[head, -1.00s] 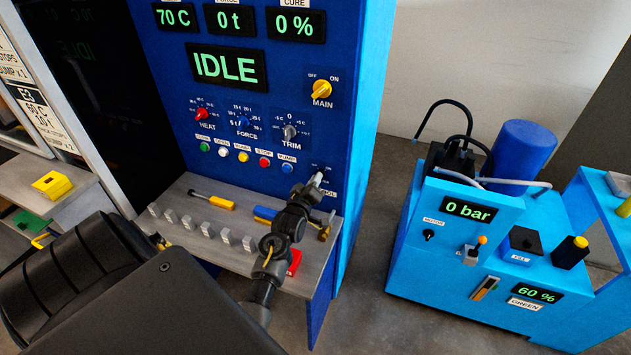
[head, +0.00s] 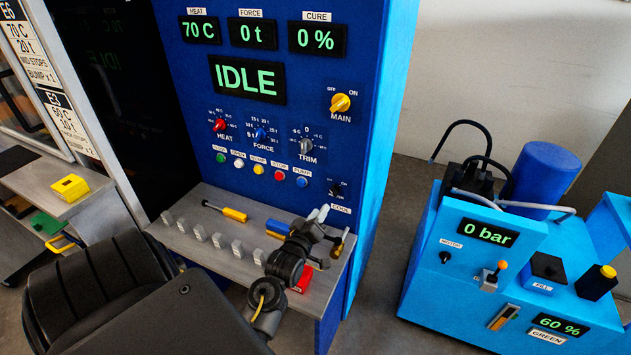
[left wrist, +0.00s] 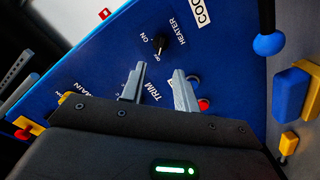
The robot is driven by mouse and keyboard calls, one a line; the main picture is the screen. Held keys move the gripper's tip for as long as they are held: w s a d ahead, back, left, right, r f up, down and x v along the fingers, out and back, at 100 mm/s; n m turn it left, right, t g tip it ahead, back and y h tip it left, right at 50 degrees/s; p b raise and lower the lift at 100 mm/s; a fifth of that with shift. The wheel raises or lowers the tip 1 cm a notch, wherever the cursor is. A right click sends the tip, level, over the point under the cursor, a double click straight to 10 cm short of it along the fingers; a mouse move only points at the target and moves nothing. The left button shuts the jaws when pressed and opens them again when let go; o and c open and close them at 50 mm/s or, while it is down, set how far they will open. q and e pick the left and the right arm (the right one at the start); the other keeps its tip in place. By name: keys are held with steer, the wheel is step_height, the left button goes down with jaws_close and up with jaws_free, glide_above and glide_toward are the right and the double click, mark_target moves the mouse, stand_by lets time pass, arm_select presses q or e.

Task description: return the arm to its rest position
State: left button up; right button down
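My left gripper (head: 319,213) is in front of the blue press panel (head: 285,125), low on its right side, near the COOL label. Its grey fingers also show in the left wrist view (left wrist: 156,78), spread apart with nothing between them. In that view a black HEATER knob (left wrist: 159,43) stands beyond the fingertips, and a red button (left wrist: 203,104) shows beside the right finger. My left arm comes in from the lower left of the head view, over the grey shelf. My right gripper is in neither view.
The grey shelf (head: 190,238) holds several grey blocks, a yellow-handled tool (head: 234,215), a blue-handled tool (head: 278,227) and a red block (head: 303,282). A light-blue pump unit (head: 440,300) stands at right. Bare floor (head: 385,270) lies between it and the press.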

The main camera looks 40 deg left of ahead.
arm_select(q)
steer(key=shift+v, duration=1.05)
